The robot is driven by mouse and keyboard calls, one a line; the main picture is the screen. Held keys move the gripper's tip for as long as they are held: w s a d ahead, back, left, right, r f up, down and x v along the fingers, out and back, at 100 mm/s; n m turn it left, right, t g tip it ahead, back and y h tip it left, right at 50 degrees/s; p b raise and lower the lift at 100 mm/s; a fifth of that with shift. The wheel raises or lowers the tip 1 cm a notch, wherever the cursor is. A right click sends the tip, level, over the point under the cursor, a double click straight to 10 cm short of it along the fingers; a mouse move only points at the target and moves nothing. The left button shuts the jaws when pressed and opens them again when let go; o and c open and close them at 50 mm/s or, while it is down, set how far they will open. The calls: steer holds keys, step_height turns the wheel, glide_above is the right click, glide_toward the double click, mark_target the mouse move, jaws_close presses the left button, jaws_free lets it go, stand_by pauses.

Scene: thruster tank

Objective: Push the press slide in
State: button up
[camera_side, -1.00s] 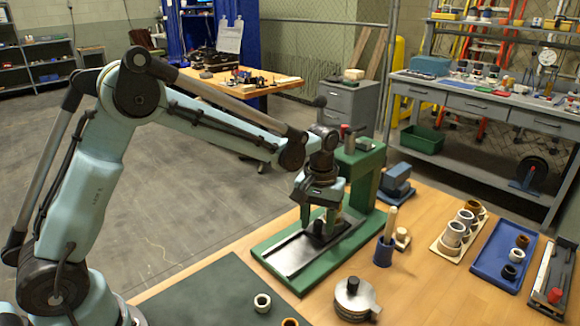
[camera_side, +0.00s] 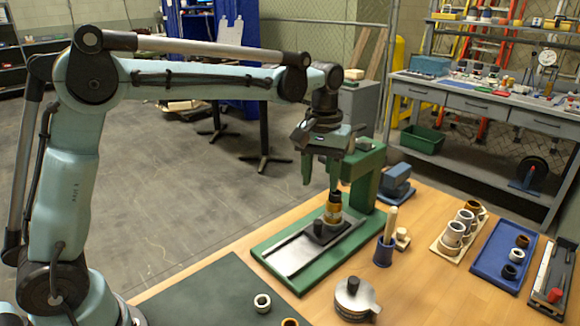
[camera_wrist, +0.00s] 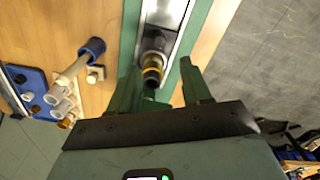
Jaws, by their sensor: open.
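The press is a green frame with a flat base (camera_side: 272,262) and an upright column (camera_side: 366,178) at its back right. A brass-and-black cylindrical part (camera_side: 333,207) stands upright at the slide's rear. The wrist view shows the slide (camera_wrist: 157,42) and the cylindrical part (camera_wrist: 152,72) between and beyond my fingers. My gripper (camera_side: 320,183) is open and empty, above the slide and apart from it.
A blue cup with a wooden handle (camera_side: 388,228) stands right of the press. A round metal pot (camera_side: 355,298) is in front. A blue tray (camera_side: 500,243) and a board with several rings (camera_side: 462,228) lie farther right. The rail's front half is clear.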

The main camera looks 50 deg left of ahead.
mark_target(320, 238)
steer(key=shift+r, duration=0.35)
steer(key=shift+c, duration=0.4)
